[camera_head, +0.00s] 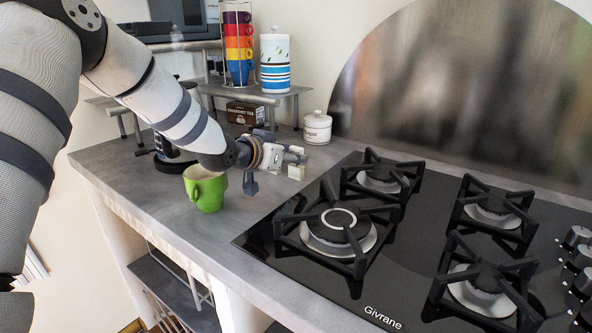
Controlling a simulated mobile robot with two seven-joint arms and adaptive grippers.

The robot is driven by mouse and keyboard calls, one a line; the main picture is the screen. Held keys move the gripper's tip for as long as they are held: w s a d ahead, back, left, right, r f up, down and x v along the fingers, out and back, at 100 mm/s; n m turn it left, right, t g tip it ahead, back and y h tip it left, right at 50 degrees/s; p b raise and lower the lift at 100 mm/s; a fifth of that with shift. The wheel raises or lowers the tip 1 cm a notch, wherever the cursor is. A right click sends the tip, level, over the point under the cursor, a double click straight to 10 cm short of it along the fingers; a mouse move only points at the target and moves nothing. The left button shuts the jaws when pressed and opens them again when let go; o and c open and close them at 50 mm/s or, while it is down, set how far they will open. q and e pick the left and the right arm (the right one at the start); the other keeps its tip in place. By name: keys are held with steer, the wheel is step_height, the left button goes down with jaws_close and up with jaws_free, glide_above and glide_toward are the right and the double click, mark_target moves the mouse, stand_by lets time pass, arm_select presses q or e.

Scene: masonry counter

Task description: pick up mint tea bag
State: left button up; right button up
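My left gripper (297,162) reaches in from the left, above the counter between the green mug and the hob. Its two pale fingertip pads look apart, and nothing shows between them. I cannot make out a mint tea bag in this view. A small dark brown box with tea lettering (245,113) stands under the small shelf at the back of the counter, behind my gripper and apart from it. My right gripper is not in view.
A green mug (206,192) stands near the counter's front edge, below my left forearm. A dark appliance (172,160) is partly hidden behind the arm. A white lidded jar (317,128) stands beyond the gripper. A black gas hob (400,240) fills the right. The shelf (295,92) holds stacked cups and a canister (275,60).

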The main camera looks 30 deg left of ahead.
arm_select(q)
steer(key=x, duration=0.3)
steer(key=shift+w, duration=0.1)
steer(key=shift+a, duration=0.1)
steer(key=c, duration=0.6)
steer(key=shift+c, duration=0.2)
